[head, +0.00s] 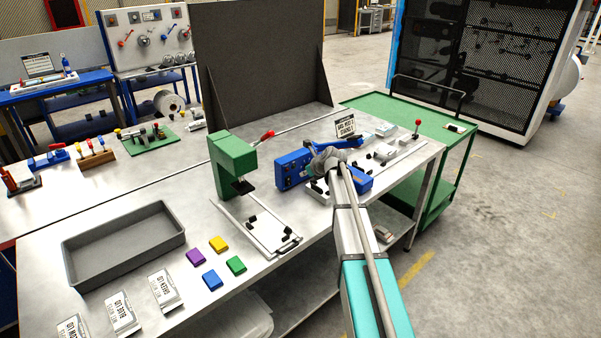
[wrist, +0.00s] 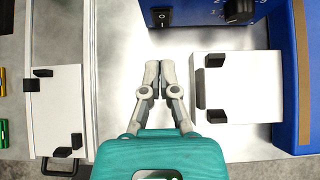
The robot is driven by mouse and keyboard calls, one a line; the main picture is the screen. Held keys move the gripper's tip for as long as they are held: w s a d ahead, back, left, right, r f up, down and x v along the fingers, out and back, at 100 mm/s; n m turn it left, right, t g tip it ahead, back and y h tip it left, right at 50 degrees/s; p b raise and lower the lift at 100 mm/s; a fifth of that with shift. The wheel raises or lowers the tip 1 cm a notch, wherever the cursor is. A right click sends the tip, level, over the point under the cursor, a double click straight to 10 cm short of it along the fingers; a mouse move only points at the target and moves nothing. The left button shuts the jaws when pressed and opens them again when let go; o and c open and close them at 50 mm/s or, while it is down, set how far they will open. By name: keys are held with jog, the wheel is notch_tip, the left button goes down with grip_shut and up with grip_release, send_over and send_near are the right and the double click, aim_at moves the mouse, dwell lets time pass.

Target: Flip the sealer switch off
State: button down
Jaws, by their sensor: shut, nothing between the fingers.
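The blue sealer (head: 289,171) stands on the grey bench, partly hidden behind my arm in the head view. In the wrist view its blue front (wrist: 203,10) runs along the top edge. A black rocker switch (wrist: 161,17) sits on that front, to the left of a black round knob (wrist: 238,10). I cannot tell which way the rocker is tipped. My gripper (wrist: 160,66) is shut and empty. Its fingertips point toward the switch and show below it in the picture, apart from it. In the head view my gripper (head: 326,160) is beside the sealer.
A white plate with black stops (wrist: 236,85) lies right of my fingers, beside a blue side part (wrist: 307,80). Another plate with black clips (wrist: 55,110) lies left. In the head view a green press (head: 232,160) stands left of the sealer, and a grey tray (head: 122,245) is farther left.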

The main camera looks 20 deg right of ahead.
jog(key=shift+r+p+v, duration=0.25)
jog(key=shift+p+v, duration=0.8)
jog(key=shift+v, duration=0.65)
jog(key=shift+w+a, duration=0.15)
jog(key=s+a+f+n+g+h, duration=0.1)
jog(key=s+a+f+n+g, duration=0.1)
jog(key=s+n, duration=0.8)
jog(key=s+a+f+n+g+h, duration=0.2)
jog(key=s+a+n, duration=0.3)
jog(key=s+n, duration=0.5)
jog(key=s+a+f+n+g+h, duration=0.1)
jog(key=s+a+f+n+g, duration=0.1)
jog(key=s+n, duration=0.8)
jog(key=s+a+g, duration=0.1)
jog(key=s+g, duration=0.1)
jog(key=s, duration=0.4)
jog(key=shift+s+a+n+g, duration=0.25)
jog(key=shift+a+n+g, duration=0.05)
jog(key=shift+a+n, duration=0.1)
